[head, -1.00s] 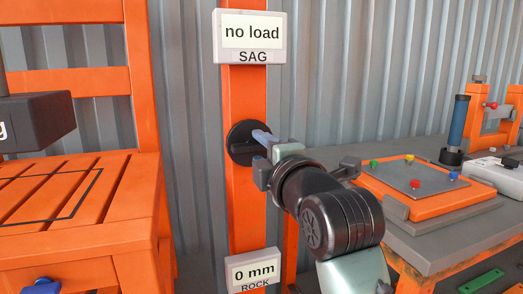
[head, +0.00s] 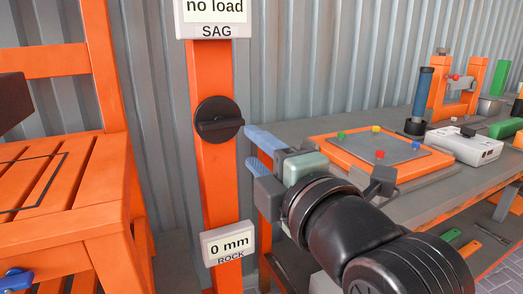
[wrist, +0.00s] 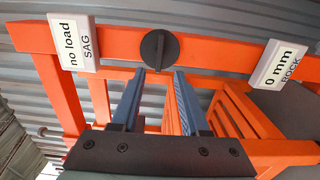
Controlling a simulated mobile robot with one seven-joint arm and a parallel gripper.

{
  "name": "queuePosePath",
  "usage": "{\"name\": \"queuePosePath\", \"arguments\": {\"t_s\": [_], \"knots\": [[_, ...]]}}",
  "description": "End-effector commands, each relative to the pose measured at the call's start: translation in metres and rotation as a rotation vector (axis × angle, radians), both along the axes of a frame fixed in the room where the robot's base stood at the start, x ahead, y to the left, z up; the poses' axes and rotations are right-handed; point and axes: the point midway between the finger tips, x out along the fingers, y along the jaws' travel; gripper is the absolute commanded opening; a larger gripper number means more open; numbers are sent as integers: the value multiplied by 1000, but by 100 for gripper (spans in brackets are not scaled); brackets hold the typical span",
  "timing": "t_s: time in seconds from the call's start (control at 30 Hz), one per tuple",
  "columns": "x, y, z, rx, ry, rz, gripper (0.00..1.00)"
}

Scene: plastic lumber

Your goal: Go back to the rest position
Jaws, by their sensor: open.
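My gripper (head: 257,152) is in the middle of the head view, with its blue fingers apart and nothing between them. It is to the right of the black round knob (head: 218,120) on the orange post (head: 216,175) and clear of it. In the wrist view the gripper (wrist: 164,72) shows two spread blue fingers. The knob (wrist: 158,48) is beyond the fingertips there, with its bar across its face. The SAG display (head: 213,14) reads "no load" and the ROCK display (head: 229,243) reads "0 mm".
An orange slatted chair (head: 60,190) stands at the left, with a dark block partly in view above its seat. At the right is a grey workbench (head: 280,130) with an orange-framed plate (head: 370,150), a blue-handled tool (head: 422,100) and a white box (head: 464,147). A corrugated wall is behind.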

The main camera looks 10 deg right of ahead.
Motion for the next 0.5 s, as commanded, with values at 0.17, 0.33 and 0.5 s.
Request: {"name": "queuePosePath", "arguments": {"t_s": [0.17,0.33,0.5], "knots": [[-12,-4,0,0,-1,0,45],[-13,-4,0,0,0,0,45],[-13,-4,0,3,-1,0,45]]}}
